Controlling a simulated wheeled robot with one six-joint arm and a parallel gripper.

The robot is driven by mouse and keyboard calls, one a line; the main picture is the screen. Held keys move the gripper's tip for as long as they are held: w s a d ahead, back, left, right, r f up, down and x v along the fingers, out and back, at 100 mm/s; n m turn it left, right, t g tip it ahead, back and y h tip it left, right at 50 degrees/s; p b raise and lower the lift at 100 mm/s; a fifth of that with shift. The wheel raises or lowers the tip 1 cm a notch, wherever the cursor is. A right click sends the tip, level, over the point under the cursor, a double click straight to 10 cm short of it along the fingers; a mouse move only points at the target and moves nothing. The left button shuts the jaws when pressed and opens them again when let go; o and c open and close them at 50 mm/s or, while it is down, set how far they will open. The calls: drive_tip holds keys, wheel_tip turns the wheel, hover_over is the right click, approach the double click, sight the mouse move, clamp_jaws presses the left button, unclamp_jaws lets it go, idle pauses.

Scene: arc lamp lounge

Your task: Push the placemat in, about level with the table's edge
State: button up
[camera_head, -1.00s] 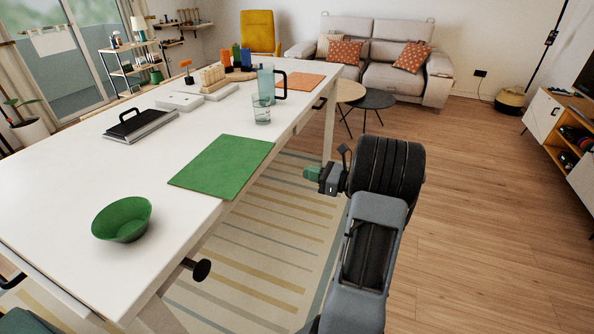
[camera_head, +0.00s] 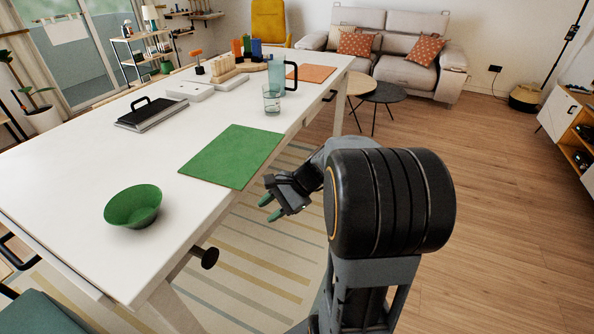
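The green placemat (camera_head: 232,156) lies flat on the white table (camera_head: 120,190), along its right edge. Its near right corner appears to stick out a little past that edge. My gripper (camera_head: 272,207) is off the table, to the right of the placemat and apart from it. It seems to sit lower than the tabletop, above the striped rug. Its two green-tipped fingers are spread with a gap between them, and nothing is held. My arm hides part of the rug and floor.
A green bowl (camera_head: 133,206) stands on the table left of the placemat. A glass (camera_head: 271,99) and a blue-grey pitcher (camera_head: 277,76) stand beyond it, with an orange placemat (camera_head: 312,73). A dark knob (camera_head: 209,257) juts from the table's side. Floor at right is clear.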

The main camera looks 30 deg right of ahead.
drive_tip(key=s+a+n+h, duration=0.4)
drive_tip(key=s+n+h, duration=0.4)
drive_tip(key=n, duration=0.7)
drive_tip(key=shift+s+r+h, duration=0.25)
drive_tip(key=shift+r+h, duration=0.15)
drive_tip(key=shift+h, duration=0.1)
